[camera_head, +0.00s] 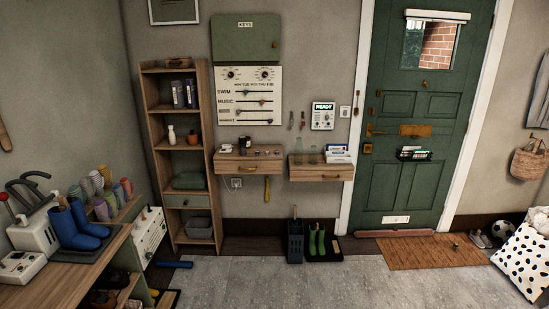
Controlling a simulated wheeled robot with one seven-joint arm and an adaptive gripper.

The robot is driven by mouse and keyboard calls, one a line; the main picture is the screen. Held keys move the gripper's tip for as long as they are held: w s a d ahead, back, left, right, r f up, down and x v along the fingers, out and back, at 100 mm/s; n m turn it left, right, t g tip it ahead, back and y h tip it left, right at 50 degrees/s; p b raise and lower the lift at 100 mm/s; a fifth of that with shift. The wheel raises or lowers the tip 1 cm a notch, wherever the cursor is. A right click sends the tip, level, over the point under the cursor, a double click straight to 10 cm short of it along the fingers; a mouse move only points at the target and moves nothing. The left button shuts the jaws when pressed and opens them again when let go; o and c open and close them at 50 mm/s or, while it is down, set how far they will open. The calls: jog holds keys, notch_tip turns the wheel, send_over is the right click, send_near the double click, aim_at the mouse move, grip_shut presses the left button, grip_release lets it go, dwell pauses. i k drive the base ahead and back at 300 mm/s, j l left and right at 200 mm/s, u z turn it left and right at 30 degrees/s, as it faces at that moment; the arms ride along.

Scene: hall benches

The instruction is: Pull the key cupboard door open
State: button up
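The key cupboard (245,38) is a flat green box on the back wall, left of the middle of the view. A small pale label reading KEYS sits near its top edge. A small knob (275,45) shows near the right edge of its door. The door appears shut. My gripper is not in view.
Below the cupboard hang a white board with sliders (248,95) and two wall drawers, the left one (250,166) with small items on top. A tall wooden shelf (207,160) stands left. A low bench (60,285) fills the left front. The grey floor (300,285) is open.

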aim_at(242, 38)
jog(key=i+l+u, duration=0.15)
jog(key=i, duration=1.85)
